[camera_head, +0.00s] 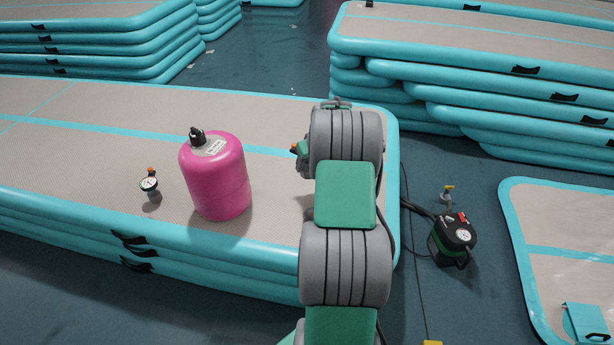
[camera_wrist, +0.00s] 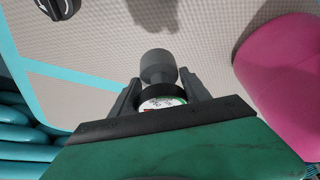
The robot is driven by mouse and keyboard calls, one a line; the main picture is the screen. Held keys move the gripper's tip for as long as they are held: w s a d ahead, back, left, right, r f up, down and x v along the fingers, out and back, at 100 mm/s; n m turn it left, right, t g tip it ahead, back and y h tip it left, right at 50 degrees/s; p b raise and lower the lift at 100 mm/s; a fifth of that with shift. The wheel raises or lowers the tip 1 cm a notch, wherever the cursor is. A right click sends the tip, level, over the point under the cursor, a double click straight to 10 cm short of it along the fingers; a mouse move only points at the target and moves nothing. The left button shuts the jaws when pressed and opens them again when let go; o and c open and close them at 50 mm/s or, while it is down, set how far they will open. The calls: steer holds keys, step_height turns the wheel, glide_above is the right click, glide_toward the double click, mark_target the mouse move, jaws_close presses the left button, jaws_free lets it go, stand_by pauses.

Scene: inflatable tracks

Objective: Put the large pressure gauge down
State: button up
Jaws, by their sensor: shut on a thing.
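In the wrist view, my gripper (camera_wrist: 162,90) is shut on a pressure gauge (camera_wrist: 158,66) with a grey cylindrical end and a white dial, partly hidden between the fingers. The gauge is over the grey top of an inflatable track (camera_wrist: 90,100); I cannot tell whether it touches it. In the head view, my arm hides most of the gripper and the held gauge. A second gauge (camera_head: 149,184), with a white dial and an orange top, stands on the same track, left of the pink canister (camera_head: 215,180).
The pink canister stands left of my arm and shows at the right of the wrist view (camera_wrist: 285,80). A dark object (camera_wrist: 58,8) is cut off at the top left there. A black pump (camera_head: 453,240) sits on the floor at right. Stacked tracks (camera_head: 470,75) stand behind.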

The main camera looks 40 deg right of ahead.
steer(key=w+d+f, duration=0.1)
steer(key=f, duration=0.1)
steer(key=w+d+f+b, duration=0.1)
steer(key=w+f, duration=0.1)
steer(key=w+f+b, duration=0.1)
steer(key=f, duration=0.1)
steer(key=shift+w+d, duration=0.2)
steer(key=shift+d, duration=0.2)
step_height(320, 180, down, 3)
steer(key=shift+w+d+f+b, duration=0.1)
steer(key=shift+w+f+b, duration=0.1)
steer(key=shift+b, duration=0.6)
steer(key=shift+s+r, duration=0.1)
steer(key=shift+r, duration=0.05)
steer(key=o, duration=1.5)
steer(key=shift+f, duration=0.2)
steer(key=shift+r, duration=0.1)
